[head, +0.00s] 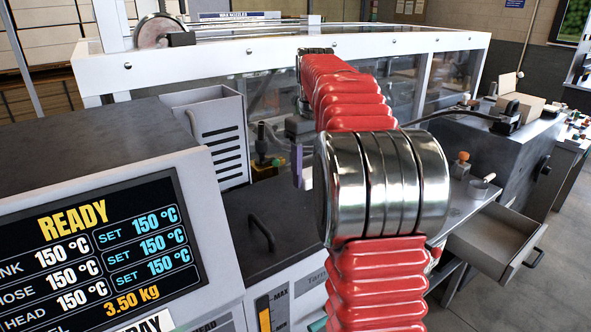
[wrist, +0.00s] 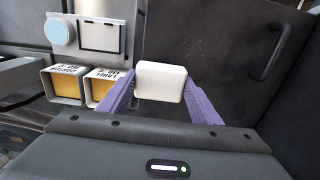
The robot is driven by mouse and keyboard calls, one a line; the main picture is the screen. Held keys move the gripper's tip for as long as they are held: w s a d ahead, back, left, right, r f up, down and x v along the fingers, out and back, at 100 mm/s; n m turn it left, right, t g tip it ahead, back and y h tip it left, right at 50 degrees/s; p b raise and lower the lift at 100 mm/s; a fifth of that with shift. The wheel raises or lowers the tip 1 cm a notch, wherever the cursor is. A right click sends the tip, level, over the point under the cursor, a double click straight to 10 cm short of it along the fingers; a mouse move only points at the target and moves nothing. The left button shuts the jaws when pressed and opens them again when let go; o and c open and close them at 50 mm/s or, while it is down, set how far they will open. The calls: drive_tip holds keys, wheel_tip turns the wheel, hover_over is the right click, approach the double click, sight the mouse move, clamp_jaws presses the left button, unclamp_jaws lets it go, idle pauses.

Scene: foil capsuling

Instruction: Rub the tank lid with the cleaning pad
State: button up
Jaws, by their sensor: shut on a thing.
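The cleaning pad (wrist: 160,82) is a white block with rounded corners, held between the two purple fingers of my gripper (wrist: 160,94) in the wrist view. In the head view, the purple gripper (head: 297,166) shows just left of my arm, above the far right part of the tank lid, with the rest hidden behind the arm. The tank lid (head: 245,212) is a dark grey flat plate with a bar handle (head: 263,232). In the wrist view, the dark lid (wrist: 215,60) and its handle (wrist: 271,48) lie to the right. I cannot tell whether the pad touches the lid.
A control box with a READY screen (head: 95,250) stands at the left. A slotted grey box (head: 215,130) stands behind the lid. An open drawer (head: 500,240) sticks out at the right. Yellow-fronted bins (wrist: 66,82) show at the left in the wrist view.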

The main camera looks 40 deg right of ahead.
drive_tip(key=shift+r, duration=2.2)
drive_tip(key=shift+a+r, duration=0.1)
drive_tip(key=s+a, duration=0.5)
drive_tip(key=a, duration=0.2)
drive_tip(key=shift+f, duration=0.2)
drive_tip(key=shift+s+a, duration=0.1)
